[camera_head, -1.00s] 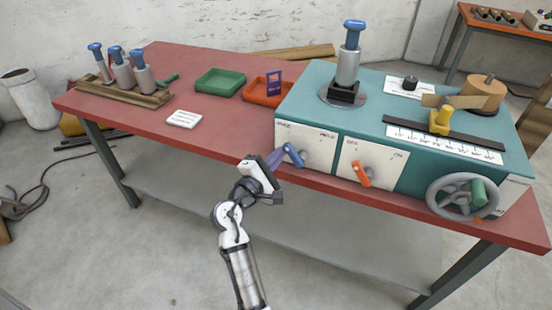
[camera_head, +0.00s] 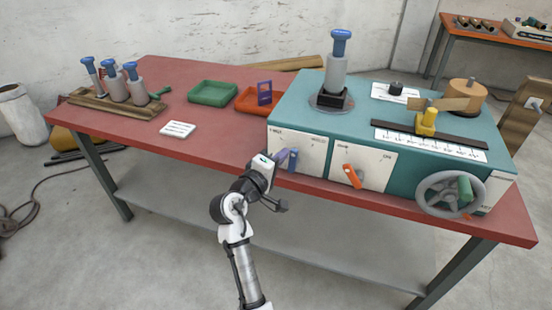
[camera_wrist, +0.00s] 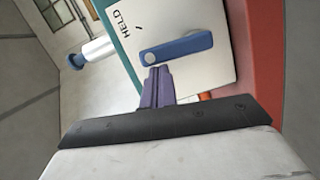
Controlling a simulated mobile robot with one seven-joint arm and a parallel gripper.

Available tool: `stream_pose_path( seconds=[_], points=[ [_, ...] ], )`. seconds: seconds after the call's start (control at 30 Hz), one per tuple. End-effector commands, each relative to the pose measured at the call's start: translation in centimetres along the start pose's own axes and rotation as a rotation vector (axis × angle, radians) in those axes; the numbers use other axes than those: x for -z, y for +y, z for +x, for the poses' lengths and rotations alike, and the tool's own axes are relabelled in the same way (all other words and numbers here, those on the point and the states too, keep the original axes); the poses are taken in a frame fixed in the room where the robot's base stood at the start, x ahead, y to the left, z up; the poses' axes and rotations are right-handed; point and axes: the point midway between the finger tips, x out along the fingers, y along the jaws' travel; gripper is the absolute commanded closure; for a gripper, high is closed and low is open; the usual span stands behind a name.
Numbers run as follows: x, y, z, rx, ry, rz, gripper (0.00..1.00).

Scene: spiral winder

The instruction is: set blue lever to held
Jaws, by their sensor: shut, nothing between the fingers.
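The blue lever (camera_head: 293,160) is on the white front panel (camera_head: 312,158) at the left end of the teal machine. In the head view it stands close to vertical. In the wrist view the lever (camera_wrist: 180,47) lies slantwise, and the word HELD and a tick mark (camera_wrist: 137,22) are beside one end, not in line with its length. My gripper (camera_head: 283,156) is shut and empty, just left of the lever. In the wrist view the purple fingertips (camera_wrist: 157,85) are together close by the lever; I cannot tell whether they touch it.
An orange lever (camera_head: 352,176) on a second panel and a grey handwheel (camera_head: 450,194) lie to the right. A blue-topped spindle (camera_head: 337,65) stands on the machine. Green (camera_head: 212,93) and orange (camera_head: 250,104) trays lie to the left. The floor in front is clear.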

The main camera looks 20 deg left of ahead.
Motion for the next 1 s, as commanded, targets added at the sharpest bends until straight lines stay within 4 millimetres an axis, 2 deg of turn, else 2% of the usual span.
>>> stream_pose_path(
  seconds=[0.2, 0.5, 1.0],
  points=[
    [-1.1, 0.6, 0.3, 0.045, -0.002, 0.188, 1.00],
    [-2.2, 0.8, 0.5, 0.094, -0.001, 0.380, 1.00],
    [-2.7, 0.9, 0.7, 0.121, 0.000, 0.484, 1.00]
  ],
)
